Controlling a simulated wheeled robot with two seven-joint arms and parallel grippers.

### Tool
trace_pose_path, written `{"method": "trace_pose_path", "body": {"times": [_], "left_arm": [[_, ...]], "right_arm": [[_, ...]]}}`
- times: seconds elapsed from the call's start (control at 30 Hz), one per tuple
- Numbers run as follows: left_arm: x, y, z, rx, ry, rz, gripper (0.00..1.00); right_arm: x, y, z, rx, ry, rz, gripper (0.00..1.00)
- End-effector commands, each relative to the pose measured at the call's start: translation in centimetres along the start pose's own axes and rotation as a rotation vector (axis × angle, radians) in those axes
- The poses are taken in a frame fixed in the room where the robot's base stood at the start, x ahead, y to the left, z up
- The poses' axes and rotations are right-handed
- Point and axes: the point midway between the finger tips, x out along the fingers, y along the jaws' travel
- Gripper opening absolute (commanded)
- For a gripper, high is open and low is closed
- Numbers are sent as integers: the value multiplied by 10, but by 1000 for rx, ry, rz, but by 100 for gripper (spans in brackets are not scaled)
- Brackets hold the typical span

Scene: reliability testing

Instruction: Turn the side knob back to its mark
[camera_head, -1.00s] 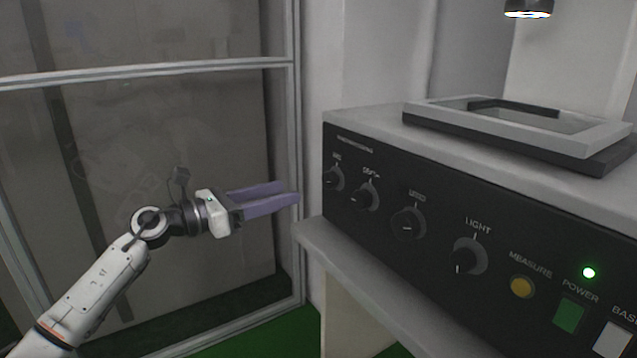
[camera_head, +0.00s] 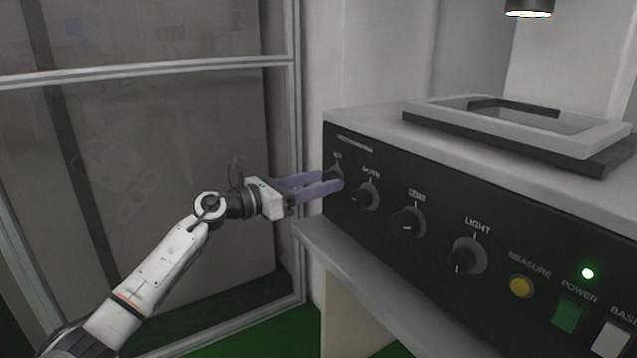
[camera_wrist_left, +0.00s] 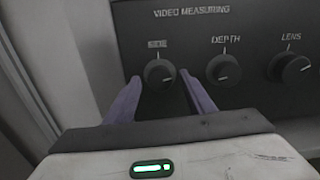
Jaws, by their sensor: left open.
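The side knob (camera_wrist_left: 159,74) is a round dark knob below the "SIDE" label on the black panel in the left wrist view. A short pale mark stands just above it. The pointer on its face is small; its exact angle is hard to tell. My left gripper (camera_head: 331,180) is open, with purple fingers. In the left wrist view its fingers reach to either side of the side knob, apart from each other; whether they touch it is unclear. In the head view the fingertips partly hide this knob (camera_head: 338,171). My right gripper is not in view.
The depth knob (camera_wrist_left: 223,70) and lens knob (camera_wrist_left: 291,67) sit to the right. The light knob (camera_head: 467,256), yellow measure button (camera_head: 521,286) and green power button (camera_head: 568,315) follow. A grey ledge (camera_head: 345,262) runs below the panel; a framed glass panel (camera_head: 150,140) stands left.

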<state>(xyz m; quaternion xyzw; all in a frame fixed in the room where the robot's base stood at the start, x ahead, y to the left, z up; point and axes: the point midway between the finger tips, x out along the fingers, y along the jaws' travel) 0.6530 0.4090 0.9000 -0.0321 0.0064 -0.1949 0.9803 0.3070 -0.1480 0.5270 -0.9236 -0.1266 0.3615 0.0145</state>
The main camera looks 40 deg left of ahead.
Motion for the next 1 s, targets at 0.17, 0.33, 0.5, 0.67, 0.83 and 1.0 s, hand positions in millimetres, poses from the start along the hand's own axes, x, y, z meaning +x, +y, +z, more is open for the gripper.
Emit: {"method": "trace_pose_path", "body": {"times": [0.17, 0.33, 0.5, 0.67, 0.83, 1.0], "left_arm": [[0, 0, 0, 0, 0, 0, 41], [0, 0, 0, -1, 0, 0, 12], [0, 0, 0, -5, 0, 0, 8], [-1, 0, 1, -37, 2, 0, 8], [-1, 0, 3, -121, 2, 1, 8], [-1, 0, 4, -255, 3, 1, 8]], "right_arm": [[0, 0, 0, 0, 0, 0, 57], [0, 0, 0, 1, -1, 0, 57], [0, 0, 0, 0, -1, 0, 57], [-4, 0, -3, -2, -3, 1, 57], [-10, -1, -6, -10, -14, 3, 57], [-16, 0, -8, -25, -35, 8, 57]]}}
